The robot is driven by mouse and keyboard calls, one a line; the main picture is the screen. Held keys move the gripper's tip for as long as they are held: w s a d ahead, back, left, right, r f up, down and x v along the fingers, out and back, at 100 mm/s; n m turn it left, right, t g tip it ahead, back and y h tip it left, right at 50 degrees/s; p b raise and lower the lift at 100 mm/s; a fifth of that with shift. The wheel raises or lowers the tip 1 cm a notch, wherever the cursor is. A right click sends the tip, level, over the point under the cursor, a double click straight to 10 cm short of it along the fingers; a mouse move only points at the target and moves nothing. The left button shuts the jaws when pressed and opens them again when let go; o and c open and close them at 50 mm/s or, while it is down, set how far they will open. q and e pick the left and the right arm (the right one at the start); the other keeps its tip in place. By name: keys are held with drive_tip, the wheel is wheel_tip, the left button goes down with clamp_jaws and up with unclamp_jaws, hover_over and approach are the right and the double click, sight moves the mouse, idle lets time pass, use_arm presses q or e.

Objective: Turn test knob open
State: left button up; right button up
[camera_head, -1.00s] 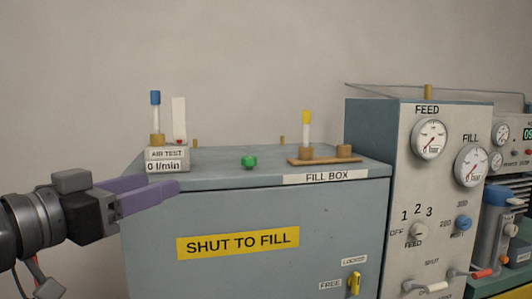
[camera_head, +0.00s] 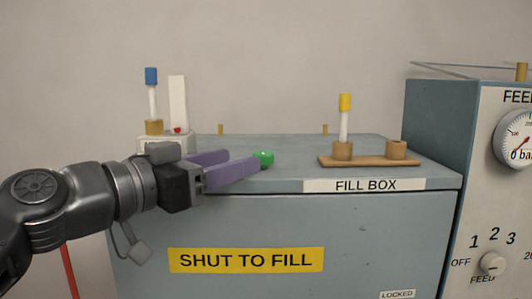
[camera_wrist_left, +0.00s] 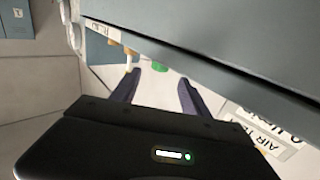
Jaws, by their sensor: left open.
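A small green knob (camera_head: 265,158) sits on top of the grey-blue fill box, near its front edge. I take it to be the test knob. The wrist view shows the open fingers (camera_wrist_left: 161,76) with nothing held. Whether a finger touches the knob I cannot tell. The air test unit (camera_head: 150,143) with its blue-capped tube stands behind my wrist, its label hidden in the head view.
A wooden stand with a yellow-capped tube (camera_head: 344,118) is right of the knob. The gauge panel (camera_head: 440,120) stands at right.

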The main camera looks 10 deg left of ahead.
sight(263, 152)
use_arm(q)
drive_tip(key=p+x, duration=0.1)
drive_tip(key=x, duration=0.6)
drive_tip(key=shift+w+d, duration=0.2)
drive_tip(key=shift+w, duration=0.15)
clamp_jaws()
idle(0.3)
